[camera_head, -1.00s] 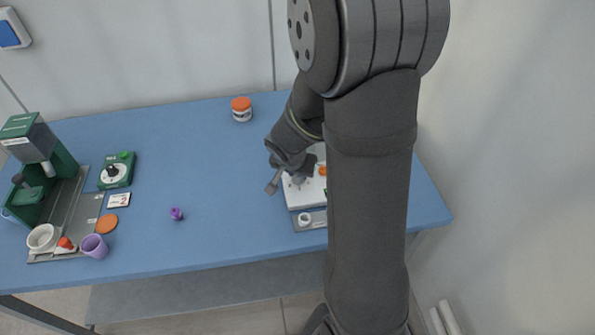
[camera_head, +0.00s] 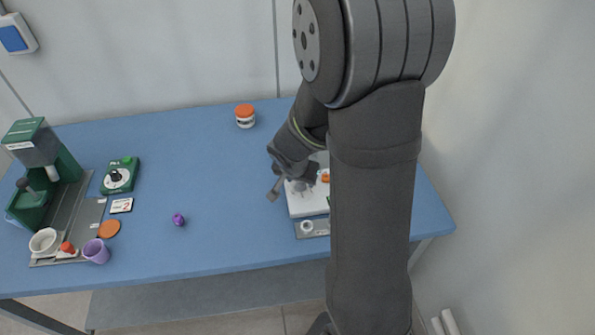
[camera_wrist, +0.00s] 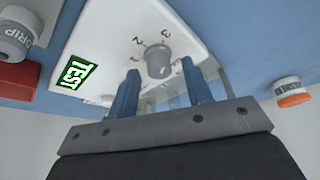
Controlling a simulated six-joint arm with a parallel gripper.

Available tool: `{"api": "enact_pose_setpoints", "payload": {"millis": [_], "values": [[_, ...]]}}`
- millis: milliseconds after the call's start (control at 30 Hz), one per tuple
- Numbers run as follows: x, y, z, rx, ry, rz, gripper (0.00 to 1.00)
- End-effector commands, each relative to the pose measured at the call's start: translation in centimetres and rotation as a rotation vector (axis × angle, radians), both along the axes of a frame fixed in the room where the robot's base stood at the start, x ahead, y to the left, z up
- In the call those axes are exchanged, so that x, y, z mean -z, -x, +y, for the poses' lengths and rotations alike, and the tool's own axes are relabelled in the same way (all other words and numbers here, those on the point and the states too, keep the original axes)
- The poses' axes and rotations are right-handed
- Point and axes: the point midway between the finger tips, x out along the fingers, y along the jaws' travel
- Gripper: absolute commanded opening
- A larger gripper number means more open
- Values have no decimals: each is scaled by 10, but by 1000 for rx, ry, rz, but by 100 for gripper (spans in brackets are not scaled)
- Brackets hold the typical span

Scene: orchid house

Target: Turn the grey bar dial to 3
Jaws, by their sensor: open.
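In the wrist view a round grey dial (camera_wrist: 158,62) stands on a white panel (camera_wrist: 110,35). The numbers 2 and 3 are printed around its far side; I cannot tell which one it points at. A green TEST label (camera_wrist: 73,73) is beside it. My gripper (camera_wrist: 160,68) is open, with one blue finger to each side of the dial in the picture. I cannot tell whether the fingertips touch it. In the head view my gripper (camera_head: 299,182) is over the white panel (camera_head: 308,203), and my arm hides the panel's right part.
A grey DRIP knob (camera_wrist: 14,38) is near the panel. A jar with an orange lid (camera_head: 245,116) stands at the table's back. On the left are a green machine (camera_head: 50,165), a green box with a black dial (camera_head: 119,176), and a purple cup (camera_head: 96,251). The middle table is mostly clear.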

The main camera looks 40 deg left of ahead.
Motion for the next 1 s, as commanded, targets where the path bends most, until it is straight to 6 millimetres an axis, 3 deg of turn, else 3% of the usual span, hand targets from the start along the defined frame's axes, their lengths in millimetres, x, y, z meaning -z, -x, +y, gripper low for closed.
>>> {"api": "enact_pose_setpoints", "payload": {"millis": [233, 1000], "values": [[-26, 10, -2, -1, -3, -2, 45], [-144, 57, -15, -2, -3, -2, 45]]}}
